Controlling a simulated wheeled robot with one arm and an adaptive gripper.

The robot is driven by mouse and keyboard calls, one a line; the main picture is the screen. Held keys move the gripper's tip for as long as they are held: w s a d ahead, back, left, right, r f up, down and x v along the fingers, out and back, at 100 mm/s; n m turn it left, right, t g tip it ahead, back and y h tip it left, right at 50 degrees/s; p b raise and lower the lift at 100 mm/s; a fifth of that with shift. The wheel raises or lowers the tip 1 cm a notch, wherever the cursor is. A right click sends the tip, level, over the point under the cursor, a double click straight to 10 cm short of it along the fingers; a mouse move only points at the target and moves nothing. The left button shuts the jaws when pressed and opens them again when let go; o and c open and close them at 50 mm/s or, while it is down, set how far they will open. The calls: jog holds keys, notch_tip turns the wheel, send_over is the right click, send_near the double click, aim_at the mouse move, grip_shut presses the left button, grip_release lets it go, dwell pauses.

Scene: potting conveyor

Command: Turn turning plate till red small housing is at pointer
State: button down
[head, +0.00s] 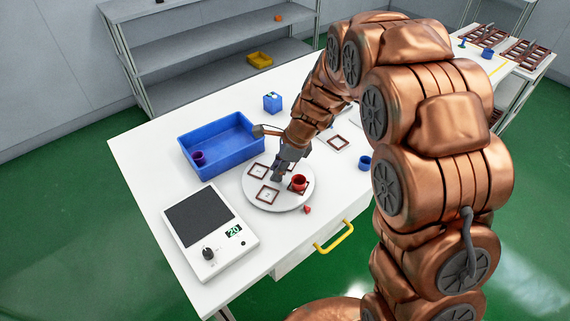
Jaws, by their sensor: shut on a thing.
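The white round turning plate (258,203) lies on the table, with several brown-framed square places on it. The red small housing (299,184) stands upright on the plate's right side, on one of these places. A small red pointer (307,209) lies just off the plate's front right edge, a short way in front of the red housing and apart from it. My gripper (278,177) points down over the middle of the plate, left of the red housing. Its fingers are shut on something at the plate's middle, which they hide.
A blue bin (222,155) with a dark purple housing (199,158) stands behind left of the plate. A scale (209,232) reading 20 is at the front left. A blue cup (365,163) and brown frame (338,142) lie right. A yellow drawer handle (334,237) juts from the front.

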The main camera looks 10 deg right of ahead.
jog(key=shift+r+m+t+p, duration=0.15)
jog(key=shift+m+t+p, duration=0.25)
jog(key=shift+m+p, duration=0.5)
jog(key=shift+m+t+p, duration=0.4)
jog(key=shift+m+p, duration=0.4)
jog(key=shift+m, duration=0.3)
jog(key=shift+m+p, duration=0.4)
jog(key=shift+m, duration=0.1)
jog(key=c, duration=0.9)
grip_release()
jog(key=shift+h, duration=0.3)
jog(key=v, duration=1.1)
jog(key=shift+s+d+r, duration=0.15)
jog(key=shift+s+r, duration=0.05)
jog(key=shift+r, duration=0.1)
